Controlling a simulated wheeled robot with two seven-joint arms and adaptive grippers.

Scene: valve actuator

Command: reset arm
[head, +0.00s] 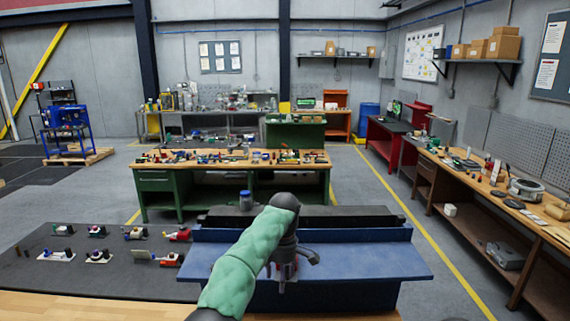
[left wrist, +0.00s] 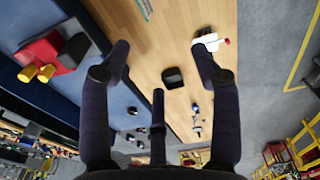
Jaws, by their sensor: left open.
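My left arm, in a green sleeve, reaches up from the bottom of the head view and bends down over a blue-topped bench (head: 400,262). My left gripper (head: 297,264) hangs above this bench, partly hidden by its own wrist. In the left wrist view, its two dark fingers (left wrist: 162,55) are spread wide with nothing between them. A red part with yellow cylinders (left wrist: 42,60) lies on a blue surface to the left of the fingers, apart from them. Some red shows behind the gripper in the head view, too hidden to make out. My right gripper is not in view.
A dark mat (head: 110,285) at left holds several small red, white and green parts. A green workbench (head: 160,197) stands behind, and a long wooden bench (head: 490,205) runs along the right. In the left wrist view, a black block (left wrist: 173,78) sits on wood.

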